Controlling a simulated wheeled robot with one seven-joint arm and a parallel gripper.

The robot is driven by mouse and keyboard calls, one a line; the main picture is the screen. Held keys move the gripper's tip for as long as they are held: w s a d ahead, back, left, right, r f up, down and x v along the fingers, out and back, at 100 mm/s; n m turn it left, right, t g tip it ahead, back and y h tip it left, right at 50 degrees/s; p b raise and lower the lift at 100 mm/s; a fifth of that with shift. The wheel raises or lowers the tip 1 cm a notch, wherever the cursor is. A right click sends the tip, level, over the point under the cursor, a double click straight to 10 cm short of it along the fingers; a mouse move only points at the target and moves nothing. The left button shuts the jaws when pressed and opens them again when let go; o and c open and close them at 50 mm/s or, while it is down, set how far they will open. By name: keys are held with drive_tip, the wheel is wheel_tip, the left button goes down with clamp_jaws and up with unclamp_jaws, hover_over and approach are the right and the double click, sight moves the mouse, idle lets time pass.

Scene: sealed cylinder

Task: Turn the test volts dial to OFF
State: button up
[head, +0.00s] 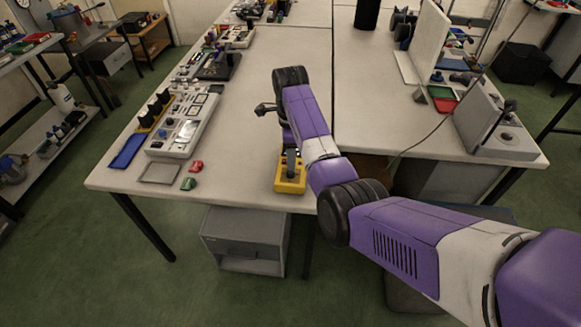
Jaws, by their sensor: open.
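No dial can be read as the test volts dial at this size. A grey sloped-front instrument (490,128) at the table's right end carries a dark round knob (506,136); its markings are too small to read. A small yellow box (291,185) sits at the table's front edge, with a grey upright part on top, partly behind my arm. My gripper (263,109) is small and dark, left of my wrist and above the table. It is open and appears empty, apart from the grey instrument and above and behind the yellow box.
A long grey panel (184,124) with black knobs stands at the left, beside a blue tray (127,151). A grey tray (160,173) and red (196,166) and green (188,184) pieces lie near the front edge. The table's middle is clear. A white upright board (428,40) stands at the right.

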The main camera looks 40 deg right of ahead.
sight(291, 173)
drive_tip(key=shift+f, duration=3.05)
clamp_jaws()
